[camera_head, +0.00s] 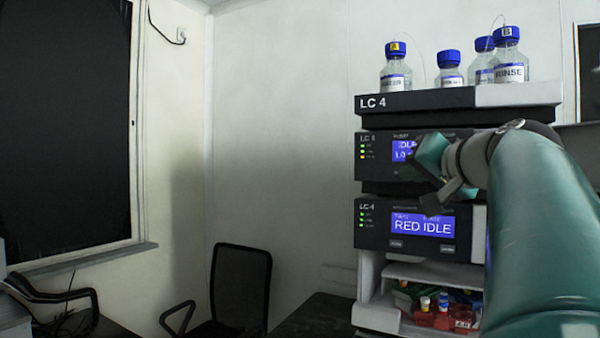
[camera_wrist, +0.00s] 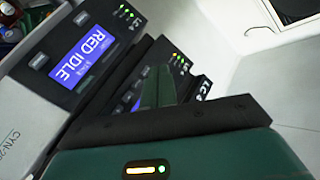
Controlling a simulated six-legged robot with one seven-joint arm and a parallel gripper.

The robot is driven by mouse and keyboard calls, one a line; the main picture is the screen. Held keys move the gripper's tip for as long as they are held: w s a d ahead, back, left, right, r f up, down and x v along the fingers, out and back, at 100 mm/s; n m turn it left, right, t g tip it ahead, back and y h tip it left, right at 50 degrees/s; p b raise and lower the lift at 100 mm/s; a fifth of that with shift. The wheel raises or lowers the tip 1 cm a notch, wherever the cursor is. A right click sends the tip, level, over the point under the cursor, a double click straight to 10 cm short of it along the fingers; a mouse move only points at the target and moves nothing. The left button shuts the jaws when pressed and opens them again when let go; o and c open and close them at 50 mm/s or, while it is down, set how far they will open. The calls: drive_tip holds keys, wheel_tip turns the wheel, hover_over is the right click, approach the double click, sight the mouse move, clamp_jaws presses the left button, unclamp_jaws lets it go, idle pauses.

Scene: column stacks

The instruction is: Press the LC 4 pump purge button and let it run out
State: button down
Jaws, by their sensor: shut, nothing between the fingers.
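The LC 4 stack (camera_head: 374,104) stands at the right in the head view. Its upper module (camera_head: 371,172) has a blue display (camera_head: 402,150) reading IDLE with a partly covered number under it. My arm and gripper hide the rest of that front, and no purge button is readable. The module below has a display (camera_head: 422,226) reading RED IDLE, which also shows in the wrist view (camera_wrist: 82,58). My gripper (camera_head: 424,160) is shut and empty in front of the upper module. In the wrist view its green fingers (camera_wrist: 160,86) are together and partly cover the upper display (camera_wrist: 122,103); contact cannot be told.
Blue-capped bottles (camera_head: 397,70) stand on top of the stack, with thin tubes. An open shelf (camera_head: 420,272) below holds a red rack (camera_head: 432,318) with small vials. A black chair (camera_head: 240,285) is at the lower left. The space left of the stack is clear.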

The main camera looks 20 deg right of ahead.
drive_tip(key=w+d, duration=0.5)
drive_tip(key=d, duration=0.2)
drive_tip(key=shift+w, duration=0.3)
drive_tip(key=shift+w+d+f, duration=0.1)
drive_tip(key=shift+d, duration=0.1)
idle(1.8)
drive_tip(key=shift+w+d, duration=0.2)
drive_tip(key=shift+w+d, duration=0.2)
drive_tip(key=shift+d, duration=0.15)
idle(0.8)
drive_tip(key=shift+a, duration=0.1)
drive_tip(key=shift+s+a, duration=0.5)
drive_tip(key=shift+a, duration=0.05)
drive_tip(key=shift+a, duration=0.1)
drive_tip(key=shift+s+a, duration=0.75)
drive_tip(key=shift+a, duration=0.2)
drive_tip(key=shift+s+a, duration=0.75)
drive_tip(key=shift+a, duration=0.2)
